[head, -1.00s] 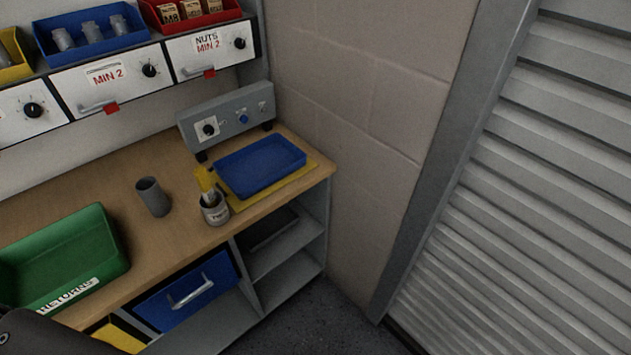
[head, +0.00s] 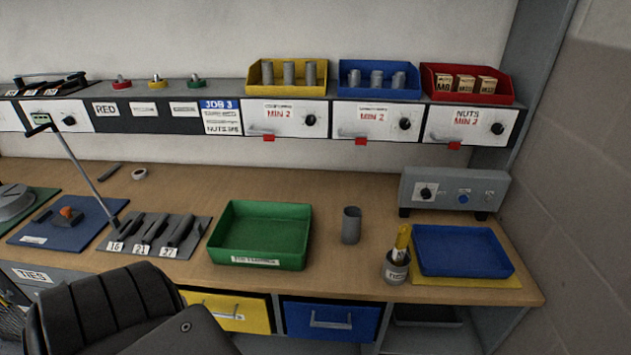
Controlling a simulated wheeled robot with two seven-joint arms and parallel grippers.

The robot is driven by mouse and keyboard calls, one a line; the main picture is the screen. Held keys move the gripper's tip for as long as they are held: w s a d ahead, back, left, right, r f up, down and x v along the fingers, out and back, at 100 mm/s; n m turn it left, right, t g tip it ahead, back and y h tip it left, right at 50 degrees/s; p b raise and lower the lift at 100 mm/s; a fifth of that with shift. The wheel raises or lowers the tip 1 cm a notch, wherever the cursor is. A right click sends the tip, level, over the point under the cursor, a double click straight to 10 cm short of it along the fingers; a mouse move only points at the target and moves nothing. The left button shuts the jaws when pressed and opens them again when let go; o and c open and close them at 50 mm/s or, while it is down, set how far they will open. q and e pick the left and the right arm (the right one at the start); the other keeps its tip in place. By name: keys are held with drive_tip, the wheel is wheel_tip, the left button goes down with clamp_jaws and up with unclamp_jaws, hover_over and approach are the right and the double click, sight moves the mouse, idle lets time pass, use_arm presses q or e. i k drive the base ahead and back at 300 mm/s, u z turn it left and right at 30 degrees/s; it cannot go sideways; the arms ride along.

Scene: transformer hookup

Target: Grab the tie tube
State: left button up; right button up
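A plain grey upright tube (head: 351,226) stands on the wooden bench, between the green tray and the blue tray. It carries no label that I can read, so I cannot be certain it is the tie tube. A drawer front marked TIES (head: 32,275) shows under the bench at the far left. Neither of my grippers shows in the head view.
A green tray (head: 219,237) stands left of the tube. A black chair-like shape (head: 105,305) blocks the lower left. Clear bench lies behind the tube.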

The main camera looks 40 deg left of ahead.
sight(351, 226)
drive_tip(key=u, duration=1.1)
